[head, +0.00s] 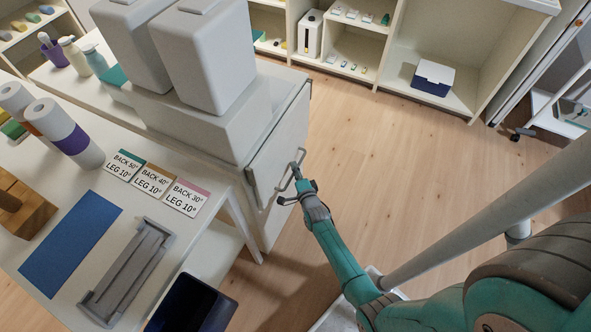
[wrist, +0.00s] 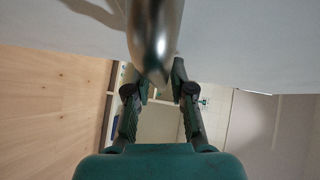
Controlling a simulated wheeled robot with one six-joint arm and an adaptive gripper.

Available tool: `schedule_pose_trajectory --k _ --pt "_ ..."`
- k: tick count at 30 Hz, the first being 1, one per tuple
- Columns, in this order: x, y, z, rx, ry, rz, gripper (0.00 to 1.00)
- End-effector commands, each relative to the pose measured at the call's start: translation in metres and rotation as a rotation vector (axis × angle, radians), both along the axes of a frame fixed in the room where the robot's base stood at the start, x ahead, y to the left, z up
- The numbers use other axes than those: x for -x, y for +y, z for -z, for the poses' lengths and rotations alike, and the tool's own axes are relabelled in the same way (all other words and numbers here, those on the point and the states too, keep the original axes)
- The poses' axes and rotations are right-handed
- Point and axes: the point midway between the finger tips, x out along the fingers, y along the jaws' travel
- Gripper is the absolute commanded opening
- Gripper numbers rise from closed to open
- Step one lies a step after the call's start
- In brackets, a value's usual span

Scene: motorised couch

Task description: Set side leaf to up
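The side leaf (head: 281,142) is a pale panel hanging down along the couch's right side in the head view. A pale surface, likely the same leaf, fills the top of the wrist view (wrist: 245,40). My gripper (head: 289,180) is beside the leaf's lower outer face, its fingers spread apart. In the wrist view my gripper (wrist: 161,82) shows a gap between its fingers. A shiny metal bar (wrist: 154,40) runs down from the top centre to that gap. I cannot tell whether the fingers touch it.
A white table (head: 150,205) at left holds paper rolls, label cards (head: 155,182), a blue mat (head: 70,243) and a grey tray (head: 128,270). White padded blocks (head: 205,60) stand on the couch. Shelves (head: 395,70) line the back. The wooden floor (head: 385,150) right of the leaf is clear.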

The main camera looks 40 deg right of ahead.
Motion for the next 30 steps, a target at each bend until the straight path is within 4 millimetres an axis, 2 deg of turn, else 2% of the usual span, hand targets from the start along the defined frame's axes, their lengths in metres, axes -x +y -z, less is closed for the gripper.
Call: schedule_pose_trajectory --k 5,6,9,22,30 --pt "0.0 0.0 0.0 0.0 0.0 0.0 0.23" --pt "0.0 0.0 0.0 0.0 0.0 0.0 0.2" --pt "0.0 0.0 0.0 0.0 0.0 0.0 0.0" --pt "0.005 -0.001 -0.001 0.008 0.02 -0.003 0.0" --pt "0.033 -0.011 -0.009 0.05 0.132 0.001 0.0"
